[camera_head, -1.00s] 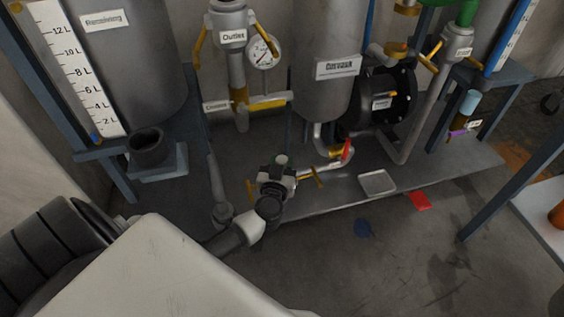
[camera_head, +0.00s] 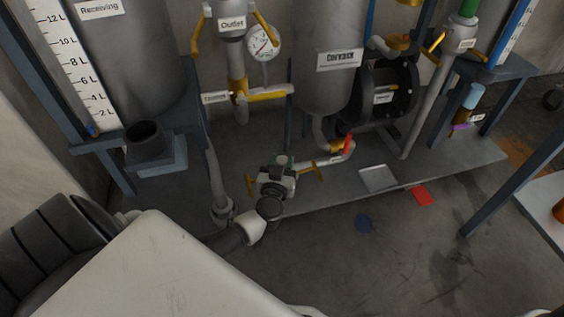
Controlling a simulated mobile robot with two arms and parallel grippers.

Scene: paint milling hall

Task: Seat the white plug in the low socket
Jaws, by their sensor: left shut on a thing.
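My left gripper (camera_head: 277,178) is low down in the middle of the head view, at the end of the grey pipe near the skid's front edge. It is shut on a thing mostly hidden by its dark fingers. Small pale patches show there, fitting the white plug, but its outline is unclear. The low socket cannot be made out clearly; the gripper and wrist cover that pipe end. I cannot tell whether plug and socket touch. My right gripper is not in view.
Yellow-handled pipework (camera_head: 337,157) with a red lever (camera_head: 348,142) lies just right of the gripper. A standing pipe (camera_head: 214,180) is close on its left.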

